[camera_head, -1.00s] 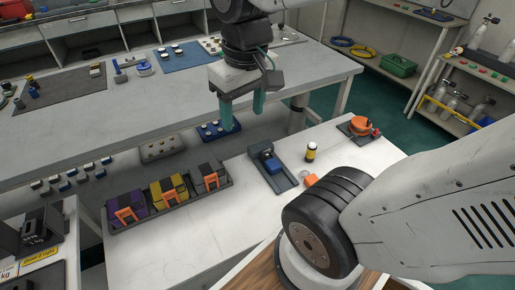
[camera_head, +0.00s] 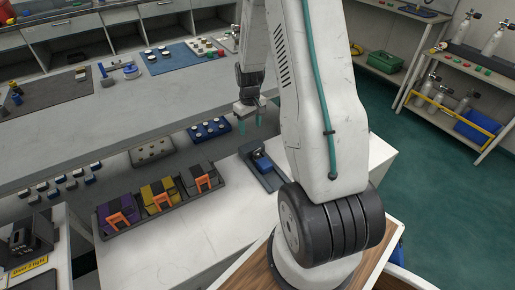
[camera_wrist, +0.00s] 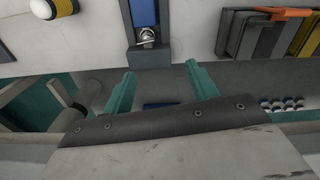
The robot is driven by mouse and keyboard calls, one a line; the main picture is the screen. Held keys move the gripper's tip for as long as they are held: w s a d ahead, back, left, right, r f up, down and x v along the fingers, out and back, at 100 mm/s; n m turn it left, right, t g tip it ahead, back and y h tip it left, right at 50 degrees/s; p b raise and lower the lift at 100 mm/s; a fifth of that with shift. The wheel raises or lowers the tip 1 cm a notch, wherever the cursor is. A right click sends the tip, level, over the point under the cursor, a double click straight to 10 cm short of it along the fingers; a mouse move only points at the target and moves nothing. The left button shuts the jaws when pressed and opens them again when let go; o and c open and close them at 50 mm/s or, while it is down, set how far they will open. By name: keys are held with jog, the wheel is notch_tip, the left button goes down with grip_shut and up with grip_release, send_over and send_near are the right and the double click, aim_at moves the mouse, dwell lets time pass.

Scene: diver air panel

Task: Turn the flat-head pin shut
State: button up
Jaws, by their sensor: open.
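A dark grey holder with a blue block (camera_head: 262,162) lies on the white table. The wrist view shows the blue block (camera_wrist: 143,12) at the top middle. A small silver round part (camera_wrist: 146,35), which looks like the flat-head pin, sits at the holder's near end. Whether it is turned cannot be told. My gripper (camera_head: 249,123) is open, its two teal fingers apart. In the wrist view my gripper (camera_wrist: 161,72) is empty, with its fingertips below the holder in the picture and not touching the pin.
A tray of blocks with orange handles (camera_head: 160,200) stands left of the holder. A yellow and black cylinder with a white top (camera_wrist: 55,8) is on the holder's other side. A long grey bench (camera_head: 120,125) lies behind. My arm hides the table's right part.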

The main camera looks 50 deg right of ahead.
send_over(257, 154)
jog(key=f, duration=0.6)
jog(key=shift+w+d+f, duration=0.1)
jog(key=shift+d+f, duration=0.2)
jog(key=shift+f, duration=0.05)
notch_tip(257, 154, down, 7)
jog(key=shift+f, duration=0.15)
jog(key=c, duration=1)
